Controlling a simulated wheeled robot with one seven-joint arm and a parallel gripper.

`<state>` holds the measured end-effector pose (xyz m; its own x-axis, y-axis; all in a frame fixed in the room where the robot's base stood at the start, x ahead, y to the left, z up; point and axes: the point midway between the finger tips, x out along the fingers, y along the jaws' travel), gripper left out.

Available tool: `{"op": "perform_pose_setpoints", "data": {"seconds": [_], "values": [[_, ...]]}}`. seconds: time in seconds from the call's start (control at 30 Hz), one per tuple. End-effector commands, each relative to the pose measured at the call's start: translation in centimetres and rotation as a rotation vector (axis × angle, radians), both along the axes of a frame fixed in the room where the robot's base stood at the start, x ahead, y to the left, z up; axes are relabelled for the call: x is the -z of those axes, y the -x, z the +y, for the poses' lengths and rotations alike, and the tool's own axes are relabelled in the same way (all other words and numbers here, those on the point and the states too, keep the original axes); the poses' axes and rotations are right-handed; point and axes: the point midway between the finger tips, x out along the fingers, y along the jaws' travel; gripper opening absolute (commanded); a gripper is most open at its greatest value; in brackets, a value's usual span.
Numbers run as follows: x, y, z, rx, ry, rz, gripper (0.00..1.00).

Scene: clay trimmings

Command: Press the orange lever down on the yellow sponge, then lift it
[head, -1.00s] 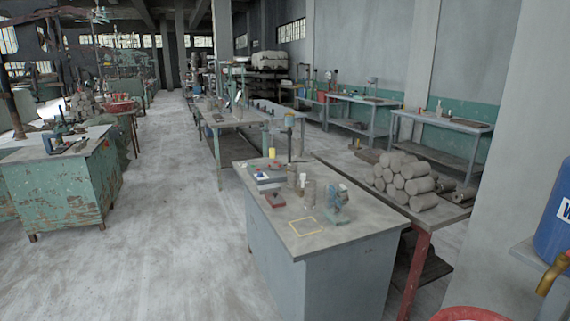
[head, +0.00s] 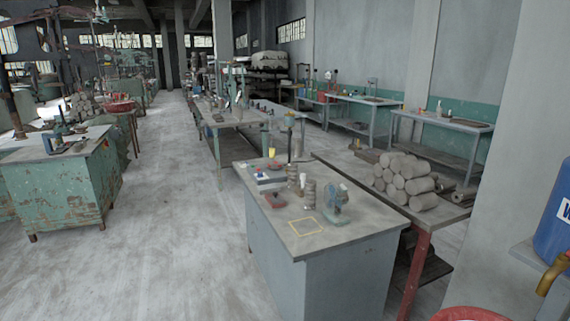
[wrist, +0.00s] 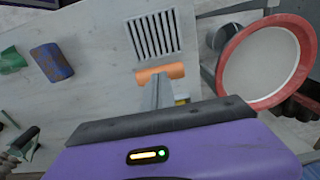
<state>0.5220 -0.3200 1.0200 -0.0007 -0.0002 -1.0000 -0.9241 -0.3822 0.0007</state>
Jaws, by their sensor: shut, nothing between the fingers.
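In the wrist view, the orange lever end (wrist: 160,74) shows as a short orange cylinder just ahead of my gripper (wrist: 161,82). The narrow grey fingers are together, with nothing between them, and their tips overlap the near edge of the orange part. I cannot tell whether they touch it. A small yellow patch (wrist: 182,99), probably the sponge, shows to the right of the fingers; the rest is hidden behind my gripper. I cannot tell whether the lever touches it. My gripper, the lever and the sponge cannot be made out in the head view.
In the wrist view, a red-rimmed bowl (wrist: 231,84) lies close on the right. A dark slotted grate (wrist: 153,36) lies beyond the lever, and a blue-and-red block (wrist: 51,62) at left. The head view shows a cluttered bench (head: 345,238) and open floor at left.

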Motion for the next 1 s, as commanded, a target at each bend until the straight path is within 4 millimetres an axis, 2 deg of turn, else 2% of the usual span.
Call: {"op": "perform_pose_setpoints", "data": {"seconds": [0.1,0.7,1.0], "values": [[-1.4,0.0,0.0,0.000,0.000,-0.001,0.00],[-6.7,0.0,0.0,0.000,0.000,-0.001,0.00],[-6.6,0.0,0.0,0.000,0.000,-0.001,0.00]]}}
